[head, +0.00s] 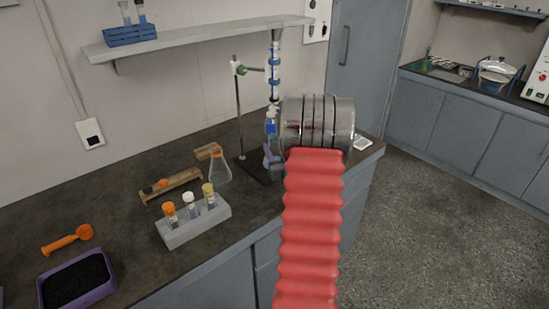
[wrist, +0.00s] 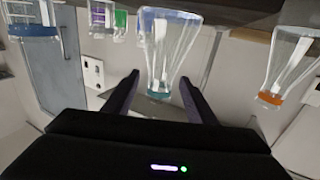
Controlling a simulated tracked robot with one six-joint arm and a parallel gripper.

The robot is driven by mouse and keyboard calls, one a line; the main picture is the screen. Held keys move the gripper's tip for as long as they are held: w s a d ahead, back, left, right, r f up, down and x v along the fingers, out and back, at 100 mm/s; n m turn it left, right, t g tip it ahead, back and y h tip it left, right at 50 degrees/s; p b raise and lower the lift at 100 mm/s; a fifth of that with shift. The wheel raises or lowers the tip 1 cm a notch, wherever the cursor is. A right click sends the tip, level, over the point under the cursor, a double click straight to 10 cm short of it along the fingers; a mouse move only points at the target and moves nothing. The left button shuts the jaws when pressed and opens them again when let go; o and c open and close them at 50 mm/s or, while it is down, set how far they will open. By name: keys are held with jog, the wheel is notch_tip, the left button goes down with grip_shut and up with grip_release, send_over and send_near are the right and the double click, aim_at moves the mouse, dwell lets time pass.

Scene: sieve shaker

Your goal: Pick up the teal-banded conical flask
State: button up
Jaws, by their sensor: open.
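The teal-banded conical flask (wrist: 165,48) shows in the wrist view as clear glass, with its wide base toward the top of the picture and its teal-banded neck lower down. My gripper (wrist: 159,78) is open, with one dark finger on each side of that neck. I see a gap to both fingers, but cannot tell how deep the neck sits between them. In the head view my arm seems to hide this flask and most of my gripper. An orange-banded conical flask (head: 219,168) stands on the bench; it also shows at the right of the wrist view (wrist: 291,62).
A retort stand (head: 239,115) holding a burette (head: 274,70) stands close behind my arm. A grey rack (head: 195,222) of capped vials, a wooden rack (head: 170,187), an orange scoop (head: 68,240) and a purple tray (head: 51,293) occupy the left bench. A shelf (head: 200,37) hangs above.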

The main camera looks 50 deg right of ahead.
jog(key=shift+x, duration=1.3)
jog(key=shift+x, duration=2.65)
jog(key=shift+c, duration=0.5)
grip_shut()
